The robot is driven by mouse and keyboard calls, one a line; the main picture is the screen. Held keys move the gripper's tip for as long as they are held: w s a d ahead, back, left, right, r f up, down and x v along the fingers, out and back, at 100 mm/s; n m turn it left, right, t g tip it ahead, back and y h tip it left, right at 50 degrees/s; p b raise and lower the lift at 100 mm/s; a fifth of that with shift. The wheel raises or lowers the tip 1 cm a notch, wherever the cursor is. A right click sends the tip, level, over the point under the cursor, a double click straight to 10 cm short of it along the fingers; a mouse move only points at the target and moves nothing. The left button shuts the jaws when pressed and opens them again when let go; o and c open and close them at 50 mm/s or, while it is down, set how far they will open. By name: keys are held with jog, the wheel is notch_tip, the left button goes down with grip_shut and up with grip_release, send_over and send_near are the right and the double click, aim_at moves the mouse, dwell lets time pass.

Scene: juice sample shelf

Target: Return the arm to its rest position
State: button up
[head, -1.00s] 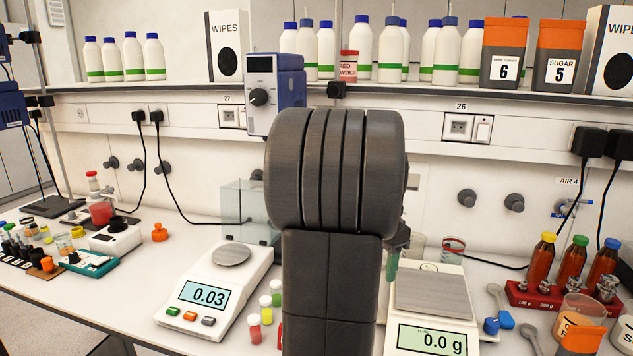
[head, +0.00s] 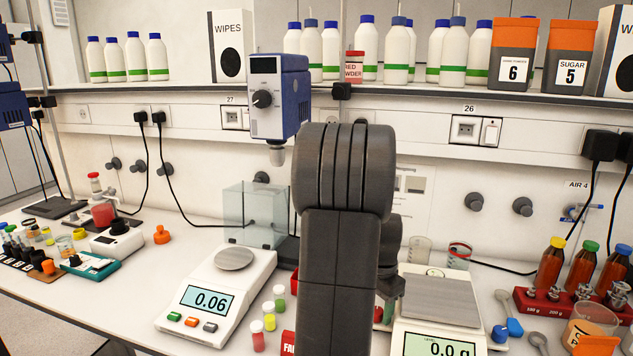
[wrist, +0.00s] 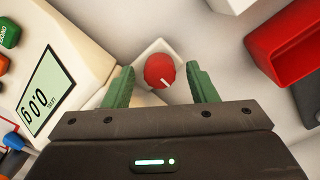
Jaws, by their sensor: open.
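My gripper (wrist: 160,75) shows in the wrist view with two green fingers apart and nothing clasped. A round red cap or knob with a white mark (wrist: 159,70) shows between and beyond the fingertips, over a pale square shape. I cannot tell its height or whether a finger touches it. In the head view my dark arm stands upright in the middle and hides most of the gripper and the bench behind it.
A balance reading 0.06 (head: 218,292) stands left of my arm, beside small capped vials (head: 269,316). Another balance (head: 440,300) stands close on the right. A red rack (head: 570,306) holds brown bottles farther right. A blue device (head: 279,95) hangs above. A clear box (head: 255,215) stands behind.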

jog(key=n, duration=0.5)
dwell(0.5)
jog(key=shift+r, duration=0.1)
